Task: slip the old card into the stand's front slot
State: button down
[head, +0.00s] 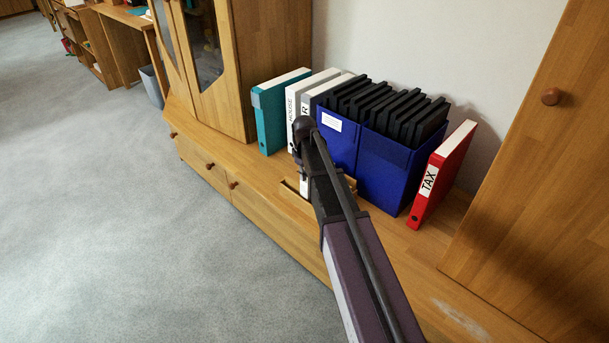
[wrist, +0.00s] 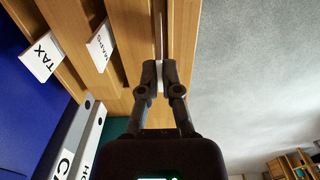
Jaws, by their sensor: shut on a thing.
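My gripper (wrist: 160,76) is shut on a thin card (wrist: 160,88), seen nearly edge-on as a pale sliver between the fingertips. The wooden stand (wrist: 128,28) lies just beyond the fingertips in the wrist view. Two white cards, marked TAX (wrist: 38,60) and MAPS (wrist: 100,46), stand in its slots to the left of the held card. I cannot tell whether the held card's lower edge is inside the front slot. In the head view my arm hides most of the stand (head: 291,188); a white card (head: 304,187) shows beside the arm.
Behind the stand are blue file boxes (head: 383,168) with black folders. White binders (head: 293,103) and a teal binder (head: 270,120) stand left, and a red TAX binder (head: 444,172) right. The cabinet's front edge and open grey floor (head: 110,220) lie in front.

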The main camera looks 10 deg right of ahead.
jog(key=shift+f+b, duration=1.9)
jog(key=shift+f, duration=0.15)
jog(key=c, duration=0.7)
grip_release()
jog(key=o, duration=0.5)
jog(key=shift+c, duration=0.2)
jog(key=shift+r, duration=0.15)
